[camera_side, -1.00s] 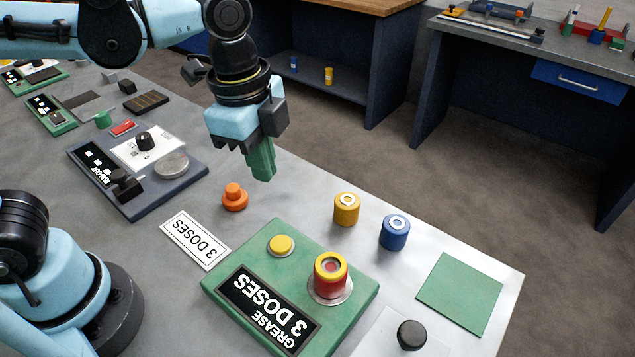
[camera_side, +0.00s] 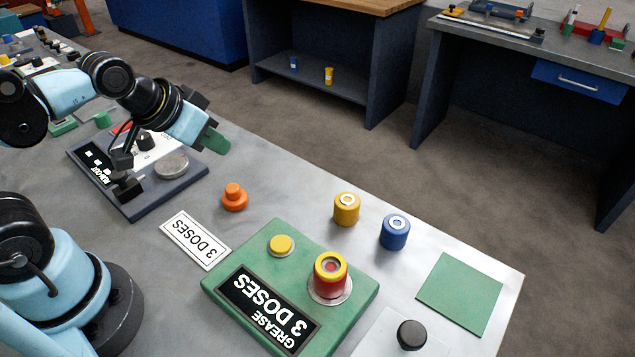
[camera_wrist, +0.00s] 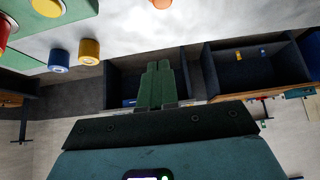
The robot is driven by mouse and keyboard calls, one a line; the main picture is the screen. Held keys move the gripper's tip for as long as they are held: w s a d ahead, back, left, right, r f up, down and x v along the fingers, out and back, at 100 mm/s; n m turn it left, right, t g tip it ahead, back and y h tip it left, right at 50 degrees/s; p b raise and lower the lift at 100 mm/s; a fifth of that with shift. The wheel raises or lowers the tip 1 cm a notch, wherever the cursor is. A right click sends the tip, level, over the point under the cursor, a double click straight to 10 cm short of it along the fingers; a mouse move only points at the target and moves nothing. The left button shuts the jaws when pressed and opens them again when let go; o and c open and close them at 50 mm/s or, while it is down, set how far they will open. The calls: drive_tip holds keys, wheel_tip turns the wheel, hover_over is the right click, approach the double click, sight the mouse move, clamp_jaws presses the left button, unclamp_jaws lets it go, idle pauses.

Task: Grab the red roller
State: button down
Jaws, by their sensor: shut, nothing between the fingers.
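The red roller (camera_side: 330,282) stands upright on a metal disc on the green grease station (camera_side: 222,290), with a yellow ring around its top. In the wrist view a red piece that looks like it (camera_wrist: 3,34) is cut off at the left edge. My gripper (camera_side: 216,141) is well away from it, raised near the dark remote panel at the upper left of the side view. Its green fingers (camera_wrist: 162,86) are together, with nothing between them, pointing right in the side view.
A yellow roller (camera_side: 346,209) and a blue roller (camera_side: 394,232) stand behind the station. An orange knob (camera_side: 234,198) and a "3 DOSES" card (camera_side: 195,240) lie to its left. A green square (camera_side: 460,293) and a black knob (camera_side: 411,335) are to its right.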

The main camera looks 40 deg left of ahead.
drive_tip(key=shift+c, duration=1.9)
unclamp_jaws()
drive_tip(key=m+g+h, duration=0.8)
drive_tip(key=m+g, duration=0.1)
drive_tip(key=m, duration=0.7)
approach(336, 288)
drive_tip(key=w+a, duration=0.1)
drive_tip(key=w, duration=0.1)
drive_tip(key=w+a+f, duration=0.1)
drive_tip(key=w+a, duration=0.1)
drive_tip(key=shift+w+a, duration=0.35)
drive_tip(key=d+m+g, duration=0.1)
drive_tip(key=d+f+m+g+h, duration=0.1)
drive_tip(key=m, duration=0.1)
drive_tip(key=s+d+f+m+g+h, duration=0.1)
drive_tip(key=m, duration=0.1)
drive_tip(key=shift+g, duration=0.3)
drive_tip(key=m, duration=0.1)
drive_tip(key=s+d+f+m+g, duration=0.1)
drive_tip(key=m, duration=0.1)
drive_tip(key=shift+m+g+h, duration=0.3)
drive_tip(key=shift+h, duration=0.1)
drive_tip(key=shift+s+d, duration=0.1)
drive_tip(key=shift+x, duration=3.6)
